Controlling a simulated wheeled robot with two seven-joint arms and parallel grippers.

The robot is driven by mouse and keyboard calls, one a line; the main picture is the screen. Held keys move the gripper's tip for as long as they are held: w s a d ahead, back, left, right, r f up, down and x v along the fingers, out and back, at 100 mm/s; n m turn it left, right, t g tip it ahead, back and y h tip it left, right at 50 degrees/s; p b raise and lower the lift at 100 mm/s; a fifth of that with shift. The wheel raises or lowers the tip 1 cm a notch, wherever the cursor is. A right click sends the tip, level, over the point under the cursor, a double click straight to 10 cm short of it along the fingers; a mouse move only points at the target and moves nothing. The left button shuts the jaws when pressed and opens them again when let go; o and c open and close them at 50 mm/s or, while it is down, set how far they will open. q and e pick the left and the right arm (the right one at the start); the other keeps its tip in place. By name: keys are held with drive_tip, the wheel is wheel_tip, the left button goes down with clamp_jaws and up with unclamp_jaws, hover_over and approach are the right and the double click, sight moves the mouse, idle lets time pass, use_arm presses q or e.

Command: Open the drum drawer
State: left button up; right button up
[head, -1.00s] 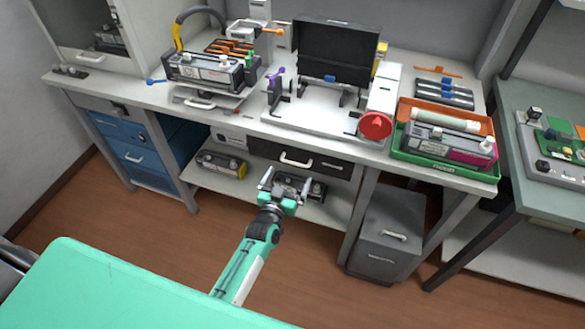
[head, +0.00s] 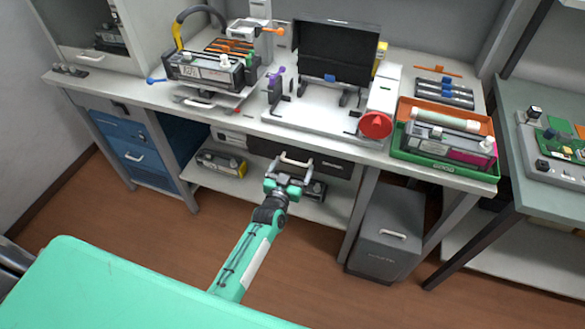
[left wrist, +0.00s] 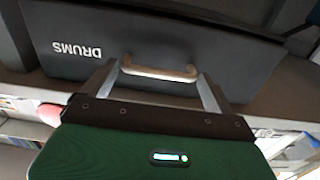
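The drum drawer is the dark drawer (head: 332,167) under the bench top, with a pale bar handle (head: 297,159). In the left wrist view its dark front (left wrist: 215,52) reads "DRUMS" upside down, and the handle (left wrist: 160,71) lies between my two fingers. My left gripper (head: 289,166) is open, with its fingertips at the handle's two ends. I cannot tell whether they touch it. The drawer looks shut. My right gripper is not in view.
A lower shelf (head: 255,198) under the drawer holds cartridges (head: 221,163). A grey cabinet (head: 386,236) stands to the right below the bench, and a blue drawer unit (head: 135,155) to the left. The floor in front is clear.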

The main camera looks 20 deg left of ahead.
use_arm(q)
drive_tip(key=s+p, duration=0.8)
drive_tip(key=s, duration=1.8)
drive_tip(key=shift+s+a, duration=0.2)
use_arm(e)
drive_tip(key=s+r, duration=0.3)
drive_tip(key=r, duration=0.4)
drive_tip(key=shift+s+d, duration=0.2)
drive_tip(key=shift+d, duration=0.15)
use_arm(q)
drive_tip(key=shift+f, duration=0.1)
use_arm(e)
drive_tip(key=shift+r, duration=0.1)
use_arm(q)
drive_tip(key=o, duration=1.1)
drive_tip(key=shift+d, duration=0.1)
